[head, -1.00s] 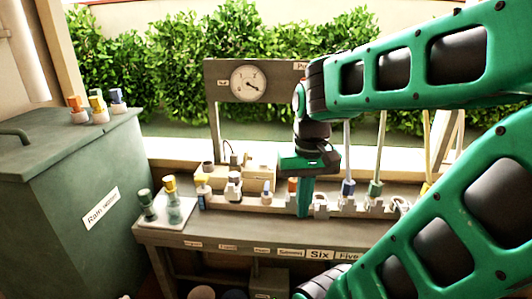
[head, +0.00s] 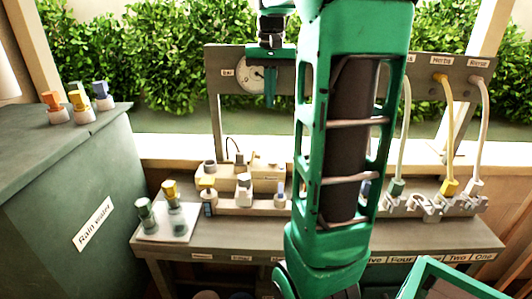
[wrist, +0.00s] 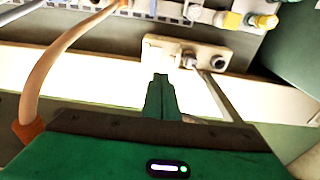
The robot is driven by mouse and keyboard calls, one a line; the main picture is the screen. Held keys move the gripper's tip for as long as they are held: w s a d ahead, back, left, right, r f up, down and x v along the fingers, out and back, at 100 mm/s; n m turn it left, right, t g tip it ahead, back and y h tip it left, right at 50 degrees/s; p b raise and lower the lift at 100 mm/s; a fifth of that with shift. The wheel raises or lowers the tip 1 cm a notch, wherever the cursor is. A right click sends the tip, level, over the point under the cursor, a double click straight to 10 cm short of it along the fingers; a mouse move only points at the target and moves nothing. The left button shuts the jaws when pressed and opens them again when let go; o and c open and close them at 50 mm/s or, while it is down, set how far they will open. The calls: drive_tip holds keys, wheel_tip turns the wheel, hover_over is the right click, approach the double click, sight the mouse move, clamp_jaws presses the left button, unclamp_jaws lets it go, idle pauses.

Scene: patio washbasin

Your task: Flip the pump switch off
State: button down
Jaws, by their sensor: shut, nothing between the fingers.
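My gripper (head: 270,102) is shut and empty, its fingers pointing down in front of the gauge, above the rear of the bench. In the wrist view the closed fingers (wrist: 160,90) point toward a beige block (wrist: 165,50) and stand apart from it. In the head view the beige block (head: 268,172) sits at the back of the bench, below my gripper. The switch's position is too small to tell.
A gauge (head: 250,75) hangs on the back board, partly covered by my gripper. Hoses (head: 443,130) hang at the right. A green rain-water tank (head: 60,190) stands left. My arm hides the bench's middle.

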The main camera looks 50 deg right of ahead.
drive_tip(key=shift+d+f, duration=0.1)
approach(270, 162)
wheel_tip(270, 162, down, 5)
drive_tip(key=shift+w+d+f, duration=0.15)
drive_tip(key=shift+f, duration=0.05)
idle(0.4)
